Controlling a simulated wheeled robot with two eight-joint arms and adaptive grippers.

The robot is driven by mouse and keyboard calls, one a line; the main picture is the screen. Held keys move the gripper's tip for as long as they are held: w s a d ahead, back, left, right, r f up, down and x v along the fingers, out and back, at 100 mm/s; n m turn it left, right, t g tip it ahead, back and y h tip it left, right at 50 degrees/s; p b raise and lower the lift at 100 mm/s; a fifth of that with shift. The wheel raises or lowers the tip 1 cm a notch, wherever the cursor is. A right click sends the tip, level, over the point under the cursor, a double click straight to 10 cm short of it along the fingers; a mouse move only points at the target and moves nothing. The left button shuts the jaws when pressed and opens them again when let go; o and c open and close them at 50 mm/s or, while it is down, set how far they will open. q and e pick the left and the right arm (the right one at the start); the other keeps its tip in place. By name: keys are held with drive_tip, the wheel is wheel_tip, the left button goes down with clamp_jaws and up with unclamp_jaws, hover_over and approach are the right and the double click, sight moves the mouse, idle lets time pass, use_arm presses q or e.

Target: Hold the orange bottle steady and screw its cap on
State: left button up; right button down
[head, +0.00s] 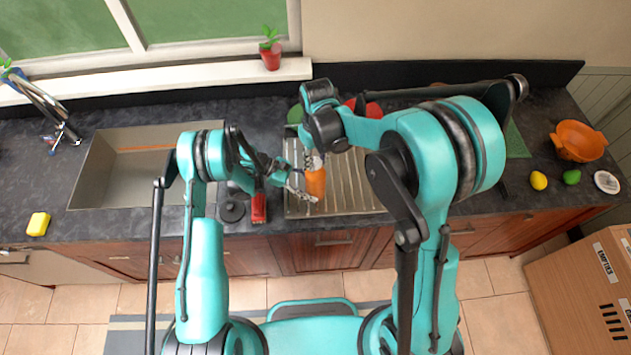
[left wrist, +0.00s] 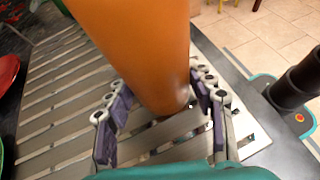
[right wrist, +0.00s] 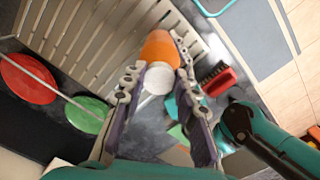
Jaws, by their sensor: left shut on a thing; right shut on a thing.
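The orange bottle (head: 316,184) is upright over the ribbed metal drainer, and its body fills the top of the left wrist view (left wrist: 140,50). My left gripper (head: 302,183) is shut around the bottle's body from the left, one finger on each side. The white cap (right wrist: 156,79) is at the bottle's top end, in line with it. My right gripper (right wrist: 160,68) comes from above and is shut on the cap; it also shows in the head view (head: 312,152). I cannot tell whether the cap's thread is engaged, or whether the bottle's base touches the drainer.
The drainer (head: 355,190) lies right of the sink (head: 120,185). A red brush (head: 259,207) lies close to the left gripper. Red and green plates (right wrist: 28,78) stand behind the drainer. An orange colander (head: 578,141), a lemon (head: 538,181) and a lime (head: 571,177) are far right.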

drive_tip(key=m, duration=0.4)
drive_tip(key=shift+m, duration=0.4)
drive_tip(key=m, duration=0.3)
drive_tip(key=shift+d+m, duration=0.1)
drive_tip(key=shift+m, duration=0.3)
drive_tip(key=m, duration=0.4)
drive_tip(key=shift+m, duration=0.3)
drive_tip(key=m, duration=0.4)
drive_tip(key=c, duration=1.2)
unclamp_jaws()
